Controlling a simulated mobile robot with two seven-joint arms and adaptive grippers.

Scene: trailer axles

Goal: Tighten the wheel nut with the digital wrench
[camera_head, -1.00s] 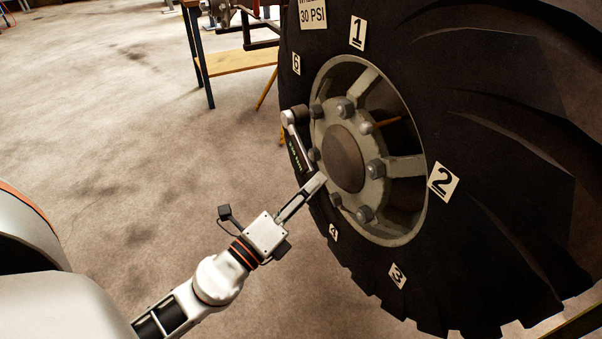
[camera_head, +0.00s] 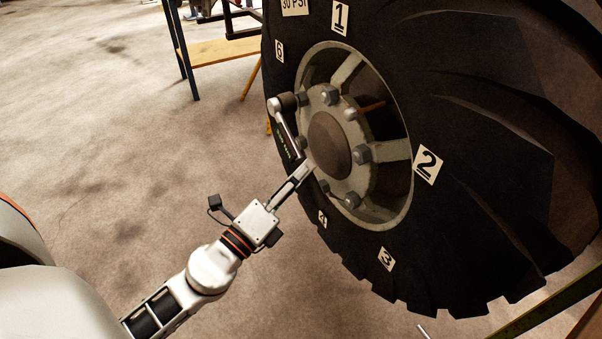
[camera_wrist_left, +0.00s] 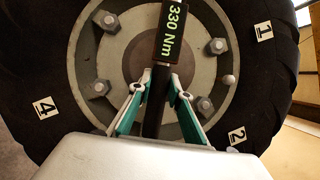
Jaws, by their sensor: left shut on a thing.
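The digital wrench (camera_head: 286,132) is dark with a silver head end. Its socket end (camera_head: 289,101) sits at the upper left of the hub, seemingly over a wheel nut there that is hidden. My left gripper (camera_head: 304,170) is shut on the wrench handle, in front of the hub's lower left. In the left wrist view, the dark handle (camera_wrist_left: 152,118) stands between the two fingers, and the green display (camera_wrist_left: 172,30) reads 330 Nm. Other grey wheel nuts (camera_head: 362,153) ring the pale hub (camera_head: 345,183). My right gripper is not in view.
The big black tyre (camera_head: 460,130) fills the right side and carries numbered white labels (camera_head: 427,165). A wooden bench (camera_head: 225,52) with dark legs stands at the back. A yellowish beam (camera_head: 550,308) crosses the lower right. The concrete floor (camera_head: 120,130) at left is clear.

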